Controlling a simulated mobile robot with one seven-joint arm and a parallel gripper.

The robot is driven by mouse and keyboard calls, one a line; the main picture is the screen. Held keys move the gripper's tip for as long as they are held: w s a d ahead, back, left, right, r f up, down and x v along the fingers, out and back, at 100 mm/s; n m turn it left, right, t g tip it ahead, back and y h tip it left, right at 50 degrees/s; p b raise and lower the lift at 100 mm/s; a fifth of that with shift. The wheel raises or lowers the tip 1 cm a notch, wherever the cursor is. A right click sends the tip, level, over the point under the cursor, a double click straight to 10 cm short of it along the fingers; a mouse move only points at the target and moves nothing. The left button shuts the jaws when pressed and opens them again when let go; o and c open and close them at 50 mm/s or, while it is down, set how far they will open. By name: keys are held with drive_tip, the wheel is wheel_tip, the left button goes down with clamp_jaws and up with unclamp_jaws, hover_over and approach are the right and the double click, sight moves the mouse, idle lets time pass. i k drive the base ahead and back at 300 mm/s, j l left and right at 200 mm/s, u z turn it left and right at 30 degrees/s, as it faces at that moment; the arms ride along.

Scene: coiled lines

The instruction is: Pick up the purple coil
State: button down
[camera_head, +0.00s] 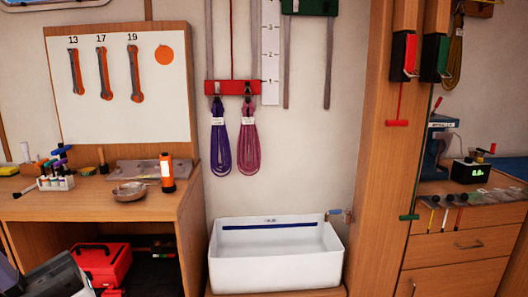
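The purple coil (220,148) hangs in a long loop from the red bar (231,87) on the wall, at the upper middle of the head view. A pale tag wraps its upper part. A pink coil (248,148) with a similar tag hangs close beside it on the right, from the same bar. Both hang above a white basin (275,270), clear of its rim. My gripper's fingers do not show in this view.
A wooden bench (95,205) stands left of the coils, with an orange flashlight (167,175) and a metal dish (129,191) near its right end. A wooden post (375,150) stands to the right. The space in front of the coils looks clear. Dark grey parts show at the lower left.

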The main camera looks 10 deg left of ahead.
sight(219, 126)
drive_tip(key=i+l+u, duration=0.25)
drive_tip(key=i, duration=0.35)
drive_tip(key=i+l+u, duration=0.25)
drive_tip(key=i, duration=0.35)
drive_tip(key=i+l+u, duration=0.25)
drive_tip(key=i, duration=0.3)
drive_tip(key=i+l+u, duration=0.25)
drive_tip(key=i+l, duration=0.2)
drive_tip(key=i, duration=0.1)
